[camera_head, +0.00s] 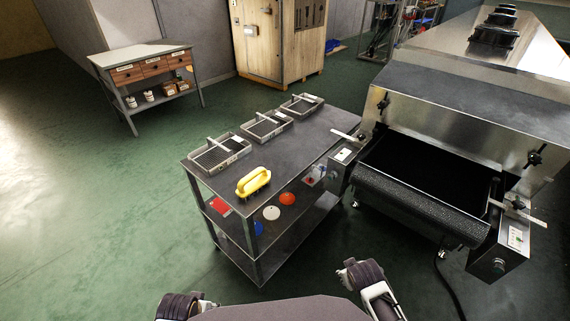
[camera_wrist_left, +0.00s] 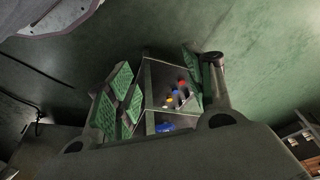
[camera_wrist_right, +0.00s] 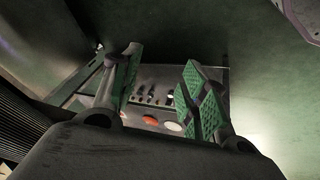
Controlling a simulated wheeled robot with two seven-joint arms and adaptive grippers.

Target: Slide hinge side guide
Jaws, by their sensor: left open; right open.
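The tunnel dryer (camera_head: 470,125) stands at the right of the head view, with a dark mesh belt (camera_head: 420,205) at its open mouth. A pale flat bar (camera_head: 347,136) sticks out at the left side of the mouth and another pale bar (camera_head: 522,214) at the right side. I cannot tell which is the hinge side guide. My right gripper (camera_head: 364,276) is at the bottom of the head view, apart from the dryer; its open, empty fingers show in the right wrist view (camera_wrist_right: 157,80). My left gripper (camera_head: 187,304) is low at the left; its fingers are open and empty in the left wrist view (camera_wrist_left: 158,85).
A grey cart (camera_head: 285,165) with several trays and a yellow-handled brush (camera_head: 253,182) stands left of the dryer. Coloured discs lie on its lower shelf. A drawer table (camera_head: 122,62) and a wooden cabinet (camera_head: 262,55) are behind. Green floor is free at the left.

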